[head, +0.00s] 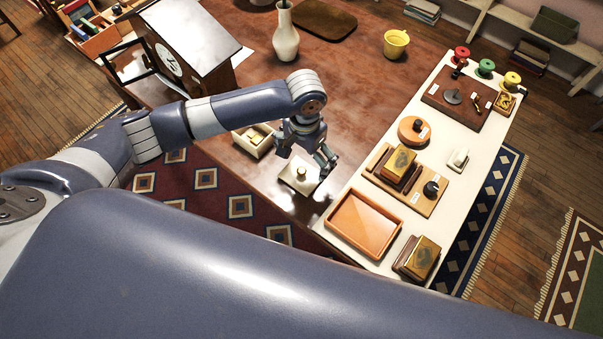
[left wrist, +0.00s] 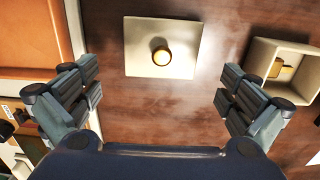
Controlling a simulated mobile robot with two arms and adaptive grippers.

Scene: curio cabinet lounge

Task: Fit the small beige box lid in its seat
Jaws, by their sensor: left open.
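The small beige box lid (head: 299,177) lies flat on the brown table, a square plate with a round gold knob on top. In the left wrist view the lid (left wrist: 180,62) is ahead of my fingers, near the top middle. The open beige box (head: 244,148) stands to the left of the lid with a gold item inside; it also shows at the right of the left wrist view (left wrist: 250,62). My left gripper (head: 327,160) is open and empty, above and beside the lid, and its fingers are wide apart in the left wrist view (left wrist: 158,95). My right gripper is out of view.
An orange-brown tray (head: 364,223) sits right of the lid on a white board (head: 408,105) with several boxes and spools. A dark clock (head: 185,50) stands behind the open box. A white vase (head: 286,35) and yellow cup (head: 396,43) are farther back. The table's middle is clear.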

